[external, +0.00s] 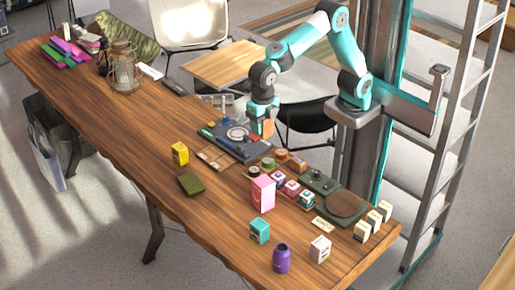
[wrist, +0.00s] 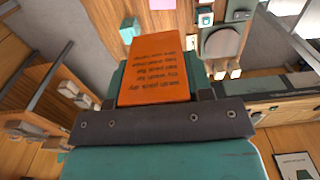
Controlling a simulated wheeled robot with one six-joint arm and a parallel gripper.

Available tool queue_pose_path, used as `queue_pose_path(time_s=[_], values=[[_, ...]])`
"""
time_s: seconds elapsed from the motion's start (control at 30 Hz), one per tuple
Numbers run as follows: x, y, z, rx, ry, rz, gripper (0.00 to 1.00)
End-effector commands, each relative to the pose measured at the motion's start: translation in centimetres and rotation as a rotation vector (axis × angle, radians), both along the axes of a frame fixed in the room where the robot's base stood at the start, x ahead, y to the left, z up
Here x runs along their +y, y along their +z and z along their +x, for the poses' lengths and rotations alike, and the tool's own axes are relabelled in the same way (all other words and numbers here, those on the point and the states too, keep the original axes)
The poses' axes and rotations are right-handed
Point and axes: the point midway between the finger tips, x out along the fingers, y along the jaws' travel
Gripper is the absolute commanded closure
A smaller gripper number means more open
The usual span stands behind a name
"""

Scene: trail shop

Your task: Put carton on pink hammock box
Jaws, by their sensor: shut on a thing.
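My gripper (external: 262,117) points down above the wooden table, over the dark tray area. It is shut on an orange carton (wrist: 158,72) with dark printed text, which also shows small under the gripper in the external view (external: 268,128). The carton's lower part is hidden by the gripper in the wrist view. The pink box (external: 263,193) stands upright on the table, in front of my gripper and apart from it. Part of a pink surface (wrist: 162,4) shows at the top edge of the wrist view.
Several small boxes and tins stand around the pink box, including a teal box (external: 260,231), a white box (external: 320,249) and a purple bottle (external: 281,259). A green board (external: 318,182) lies to its right. A yellow box (external: 180,153) stands left; the left-centre tabletop is mostly clear.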

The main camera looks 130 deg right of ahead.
Motion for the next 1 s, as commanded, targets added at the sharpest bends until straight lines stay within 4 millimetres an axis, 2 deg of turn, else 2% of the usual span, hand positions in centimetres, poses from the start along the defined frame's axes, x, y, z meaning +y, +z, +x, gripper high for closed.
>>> queue_pose_path(time_s=[0.07, 0.17, 0.4, 0.6, 0.87, 1.0], values=[[0.3, -0.4, -0.5, 0.003, 0.004, 0.0, 0.8], [0.3, -2.6, -0.6, 0.008, 0.004, 0.0, 0.8], [0.3, -9.4, -0.6, 0.009, 0.004, 0.0, 0.8], [0.3, -14.1, -0.6, 0.006, 0.004, 0.0, 0.8], [0.3, -16.4, -0.5, 0.002, 0.004, 0.0, 0.8], [0.3, -18.3, -0.5, 0.004, 0.004, 0.0, 0.8]])
